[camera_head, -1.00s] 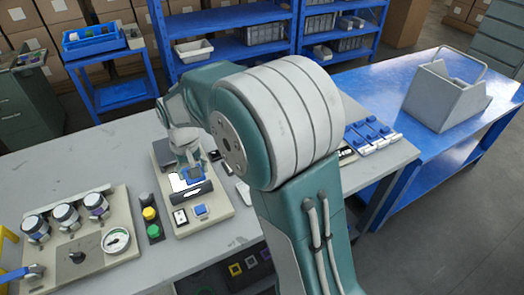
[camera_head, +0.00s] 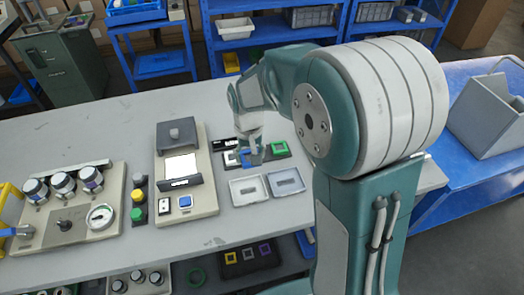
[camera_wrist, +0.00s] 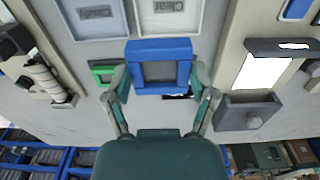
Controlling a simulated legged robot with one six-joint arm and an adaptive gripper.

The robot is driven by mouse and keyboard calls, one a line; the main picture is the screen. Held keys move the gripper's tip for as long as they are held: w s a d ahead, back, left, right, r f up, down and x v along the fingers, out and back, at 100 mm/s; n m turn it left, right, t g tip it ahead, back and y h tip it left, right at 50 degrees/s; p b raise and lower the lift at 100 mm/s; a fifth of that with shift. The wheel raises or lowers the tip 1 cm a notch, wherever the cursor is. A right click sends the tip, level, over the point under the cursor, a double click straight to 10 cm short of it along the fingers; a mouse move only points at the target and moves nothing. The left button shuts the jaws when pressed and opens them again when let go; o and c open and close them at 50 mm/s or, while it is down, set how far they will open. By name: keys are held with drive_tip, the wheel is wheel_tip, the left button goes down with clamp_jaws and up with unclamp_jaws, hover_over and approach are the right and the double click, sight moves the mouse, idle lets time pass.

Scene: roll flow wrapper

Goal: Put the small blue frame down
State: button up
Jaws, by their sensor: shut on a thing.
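The small blue frame (camera_wrist: 160,46) is between the two fingers of my gripper (camera_wrist: 160,82), which is shut on it. In the head view the blue frame (camera_head: 251,159) shows below my gripper (camera_head: 252,148), among the frames on a dark holder (camera_head: 268,157) behind two shallow trays. Whether the frame touches the holder, I cannot tell. A green frame (camera_head: 280,148) sits at the holder's right; it also shows in the wrist view (camera_wrist: 103,72), left of the held frame. My gripper hides part of the holder.
A light tray (camera_head: 236,200), marked "Clear" in the wrist view, and a greyer tray (camera_head: 272,190) lie in front of the holder. A beige device (camera_head: 204,203) with a white panel stands to the left. Coloured buttons (camera_head: 138,197) stand beyond it. The table's back left is clear.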

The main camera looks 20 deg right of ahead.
drive_tip(key=w+d+f, duration=0.1)
drive_tip(key=w+f, duration=0.1)
drive_tip(key=w, duration=0.1)
drive_tip(key=w+d+f, duration=0.2)
drive_tip(key=w+f, duration=0.1)
drive_tip(key=w, duration=0.1)
drive_tip(key=w+d+f, duration=0.1)
drive_tip(key=w+f, duration=0.2)
drive_tip(key=w, duration=0.1)
drive_tip(key=shift+d+f, duration=0.15)
drive_tip(key=shift+d, duration=0.05)
drive_tip(key=shift+w+d+f, duration=0.1)
drive_tip(key=shift+w+f, duration=0.2)
drive_tip(key=shift+f, duration=0.15)
wheel_tip(320, 180, down, 3)
drive_tip(key=shift+w+f, duration=0.1)
drive_tip(key=shift+f, duration=0.1)
drive_tip(key=shift+f, duration=0.1)
drive_tip(key=o, duration=0.9)
